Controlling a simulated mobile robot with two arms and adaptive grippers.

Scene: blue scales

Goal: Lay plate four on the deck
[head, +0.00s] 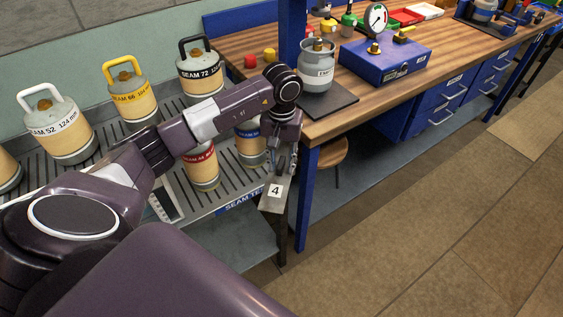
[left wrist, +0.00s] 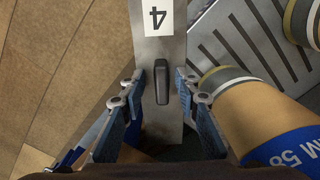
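Plate four is a narrow grey metal plate (head: 268,204) with a white label "4", just beyond the right end of the slotted grey deck (head: 228,196). In the left wrist view the plate (left wrist: 178,45) runs up the middle, with a dark upright handle (left wrist: 161,84) on it. My left gripper (head: 282,168) is over the plate. In the left wrist view its fingers (left wrist: 160,86) stand on both sides of the handle, with a visible gap on each side. The deck also shows in the left wrist view (left wrist: 235,40). My right gripper is out of view.
Several tan gas cylinders (head: 58,128) stand on the deck; one (left wrist: 245,115) is close to my left gripper. A wooden workbench (head: 330,124) stands to the right, with a grey cylinder (head: 317,70) near its corner. A stool (head: 332,152) is under it. Open floor (head: 430,240) lies front right.

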